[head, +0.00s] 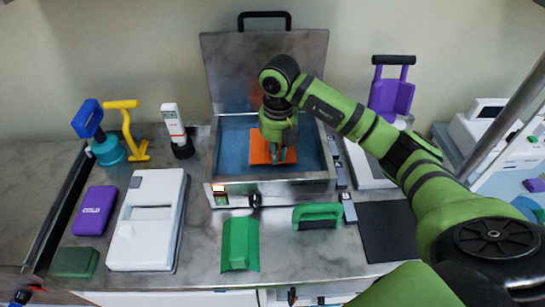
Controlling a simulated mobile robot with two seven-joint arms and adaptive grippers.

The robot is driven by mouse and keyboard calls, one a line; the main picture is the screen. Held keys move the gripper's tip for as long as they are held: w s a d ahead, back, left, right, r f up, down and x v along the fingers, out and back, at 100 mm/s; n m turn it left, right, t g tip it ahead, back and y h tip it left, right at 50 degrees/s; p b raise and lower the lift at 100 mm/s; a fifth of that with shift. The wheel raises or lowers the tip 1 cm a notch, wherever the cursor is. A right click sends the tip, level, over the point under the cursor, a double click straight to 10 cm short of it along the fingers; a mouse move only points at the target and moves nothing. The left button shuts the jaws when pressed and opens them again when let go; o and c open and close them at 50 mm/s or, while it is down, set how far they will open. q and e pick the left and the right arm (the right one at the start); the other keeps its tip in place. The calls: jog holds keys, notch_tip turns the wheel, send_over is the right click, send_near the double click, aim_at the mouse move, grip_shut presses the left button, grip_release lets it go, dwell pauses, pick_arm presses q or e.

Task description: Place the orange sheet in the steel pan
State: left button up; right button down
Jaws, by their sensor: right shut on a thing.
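The orange sheet (262,146) is in the head view, within the outline of the steel pan. The steel pan (270,189) is a box with a raised lid at the back and a blue interior. My right gripper (277,155) reaches down over the pan from the right, shut on the orange sheet. The gripper hides the sheet's middle. I cannot tell whether the sheet touches the pan's floor or is held a little above it. My left gripper is not in view.
Left of the pan are a white device (146,247), a purple cold pack (94,210) and a green block (75,262). In front lie a green curved sheet (240,245) and a green-handled tool (318,213). A dark mat (393,232) lies at right.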

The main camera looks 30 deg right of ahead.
jog(key=shift+w+a+f, duration=0.3)
jog(key=shift+w+f, duration=0.1)
jog(key=shift+w, duration=0.15)
notch_tip(320, 180, down, 3)
jog(key=shift+f+p, duration=0.1)
jog(key=shift+p, duration=0.85)
jog(key=shift+f, duration=0.35)
jog(key=shift+f, duration=0.1)
jog(key=shift+f+b, duration=0.25)
jog(key=shift+b, duration=0.05)
jog(key=c, duration=1.3)
grip_release()
jog(key=shift+s, duration=0.1)
jog(key=shift+c, duration=0.2)
